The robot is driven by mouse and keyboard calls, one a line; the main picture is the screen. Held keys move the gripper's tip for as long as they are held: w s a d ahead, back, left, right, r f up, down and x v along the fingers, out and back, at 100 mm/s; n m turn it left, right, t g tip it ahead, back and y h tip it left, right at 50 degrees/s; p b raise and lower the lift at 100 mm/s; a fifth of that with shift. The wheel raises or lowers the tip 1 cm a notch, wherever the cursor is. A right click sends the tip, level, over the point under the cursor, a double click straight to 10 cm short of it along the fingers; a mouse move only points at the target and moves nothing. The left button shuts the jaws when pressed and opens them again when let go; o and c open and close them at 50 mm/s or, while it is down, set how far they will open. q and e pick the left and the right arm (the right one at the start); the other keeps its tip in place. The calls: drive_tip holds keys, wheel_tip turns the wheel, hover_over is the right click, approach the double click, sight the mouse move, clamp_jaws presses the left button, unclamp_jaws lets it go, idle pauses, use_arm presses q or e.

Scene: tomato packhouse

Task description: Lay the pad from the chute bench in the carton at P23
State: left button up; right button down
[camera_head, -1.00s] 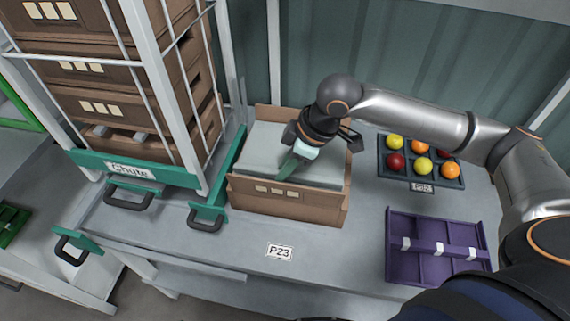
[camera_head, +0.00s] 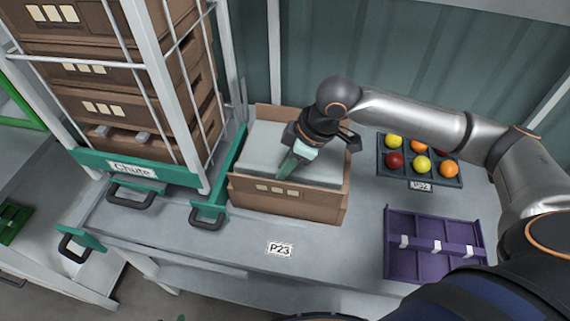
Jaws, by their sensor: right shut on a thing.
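The brown carton (camera_head: 290,206) stands on the bench behind the P23 label (camera_head: 279,249). A pale grey-green pad (camera_head: 262,142) lies inside it, a little below the rim, and covers most of the opening. My right gripper (camera_head: 290,168) is inside the carton's opening at the pad's right part. It is shut on the pad, though the grip itself is partly hidden by the fingers and wrist. My left gripper is not in view.
The chute (camera_head: 135,171), a white frame with stacked brown cartons, stands left of the carton. The bench front is clear.

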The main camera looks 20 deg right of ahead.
drive_tip(key=c, duration=0.7)
unclamp_jaws()
wheel_tip(320, 180, up, 2)
drive_tip(key=shift+r+p, duration=0.2)
drive_tip(key=shift+p, duration=0.95)
drive_tip(key=shift+r, duration=1.1)
